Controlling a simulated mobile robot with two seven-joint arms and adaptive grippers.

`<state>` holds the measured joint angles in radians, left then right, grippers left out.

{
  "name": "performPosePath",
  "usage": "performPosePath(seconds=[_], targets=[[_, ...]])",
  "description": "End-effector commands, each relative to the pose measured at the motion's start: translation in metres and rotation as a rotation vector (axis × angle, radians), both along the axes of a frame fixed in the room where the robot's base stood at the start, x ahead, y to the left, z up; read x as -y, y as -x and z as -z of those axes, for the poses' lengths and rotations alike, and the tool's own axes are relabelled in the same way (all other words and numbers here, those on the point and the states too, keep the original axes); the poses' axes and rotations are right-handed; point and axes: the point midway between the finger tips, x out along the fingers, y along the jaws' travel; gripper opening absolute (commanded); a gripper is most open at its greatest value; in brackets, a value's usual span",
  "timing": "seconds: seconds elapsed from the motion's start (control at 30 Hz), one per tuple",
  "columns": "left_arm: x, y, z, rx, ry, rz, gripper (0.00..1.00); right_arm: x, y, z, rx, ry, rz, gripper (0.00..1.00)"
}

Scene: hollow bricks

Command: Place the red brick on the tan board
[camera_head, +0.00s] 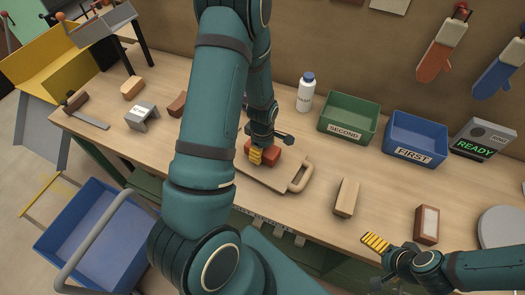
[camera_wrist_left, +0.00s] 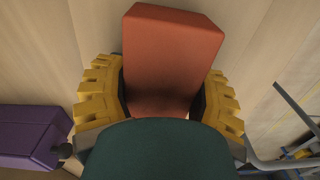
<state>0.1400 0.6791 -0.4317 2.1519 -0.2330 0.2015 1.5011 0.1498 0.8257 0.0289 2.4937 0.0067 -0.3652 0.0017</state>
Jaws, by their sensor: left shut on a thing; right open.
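The red brick (camera_head: 267,151) shows in the head view at the back part of the tan board (camera_head: 262,179), which has a loop handle at its right. I cannot tell whether the brick touches the board or hangs just above it. My left gripper (camera_head: 257,153) is shut on the brick, and my arm hides part of the board. In the left wrist view the red brick (camera_wrist_left: 172,55) sits between the yellow fingers of my left gripper (camera_wrist_left: 160,95). My right gripper (camera_head: 374,262) is open and empty near the front edge at the right.
A tan block (camera_head: 346,197) and a framed brown block (camera_head: 427,224) stand to the right of the board. A white bottle (camera_head: 306,92), a green bin (camera_head: 349,117) and a blue bin (camera_head: 416,138) stand behind. A purple thing (camera_wrist_left: 30,137) shows in the left wrist view.

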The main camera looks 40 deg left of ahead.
Motion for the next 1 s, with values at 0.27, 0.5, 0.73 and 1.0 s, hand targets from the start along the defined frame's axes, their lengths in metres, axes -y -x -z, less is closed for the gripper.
performPosePath(seconds=[0.27,0.5,0.73,1.0], targets=[[0.0,-0.001,0.005,0.003,-0.001,0.001,0.17,0.0,0.0,0.0,0.0,0.0,0.0,0.98],[0.0,0.0,0.009,0.002,0.0,0.0,0.84,0.0,0.0,0.004,0.0,0.001,0.0,0.98],[0.0,0.0,0.008,0.001,0.0,0.0,0.95,0.0,0.0,0.004,0.0,0.001,0.0,0.98],[0.0,-0.001,-0.002,0.004,-0.001,0.001,0.95,0.0,0.0,-0.001,0.0,0.0,0.0,0.98]])
